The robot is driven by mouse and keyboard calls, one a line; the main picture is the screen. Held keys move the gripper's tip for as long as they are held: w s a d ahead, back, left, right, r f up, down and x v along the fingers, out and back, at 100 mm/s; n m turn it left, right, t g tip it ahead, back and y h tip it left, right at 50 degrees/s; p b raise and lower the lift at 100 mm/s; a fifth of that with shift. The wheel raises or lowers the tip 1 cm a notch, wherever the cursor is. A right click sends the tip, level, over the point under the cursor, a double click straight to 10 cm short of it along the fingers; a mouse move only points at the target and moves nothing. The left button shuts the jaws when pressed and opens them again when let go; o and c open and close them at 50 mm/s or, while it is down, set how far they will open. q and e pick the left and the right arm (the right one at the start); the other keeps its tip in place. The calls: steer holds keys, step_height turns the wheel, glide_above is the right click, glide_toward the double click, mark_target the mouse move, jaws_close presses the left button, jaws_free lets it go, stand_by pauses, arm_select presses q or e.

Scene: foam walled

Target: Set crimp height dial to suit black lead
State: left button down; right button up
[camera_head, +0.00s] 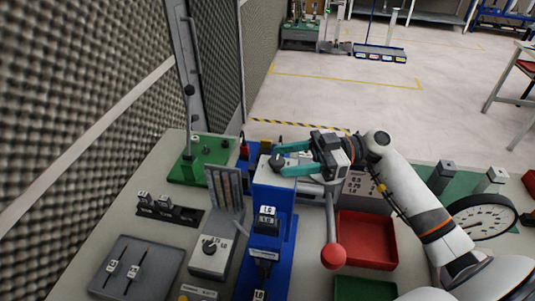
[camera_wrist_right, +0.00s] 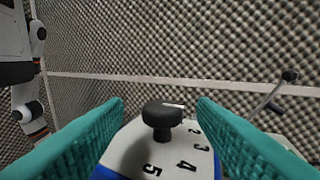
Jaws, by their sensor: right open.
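The crimp height dial is a black knob (camera_wrist_right: 162,118) on the white top of the blue press, with the numbers 2 to 5 showing around it. A white mark on the knob points right, past the 2; I cannot tell its exact setting. The dial also shows in the head view (camera_head: 277,161). My right gripper (camera_head: 284,158) is open, its teal fingers on either side of the knob with gaps to both. Two thin black pieces with white labels lie on a grey tray (camera_head: 167,280); I cannot tell whether either is the black lead. My left gripper is not in view.
The blue press (camera_head: 277,222) has a lever with a red ball (camera_head: 333,256). A grey box with a knob (camera_head: 211,256) is left of the press. Foam walls stand at left.

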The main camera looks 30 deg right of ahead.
mark_target(272, 160)
steer(key=p+x, duration=0.1)
steer(key=x, duration=0.3)
steer(key=shift+w, duration=0.15)
steer(key=shift+a+p, duration=0.3)
steer(key=shift+a, duration=0.2)
steer(key=shift+w+f, duration=0.1)
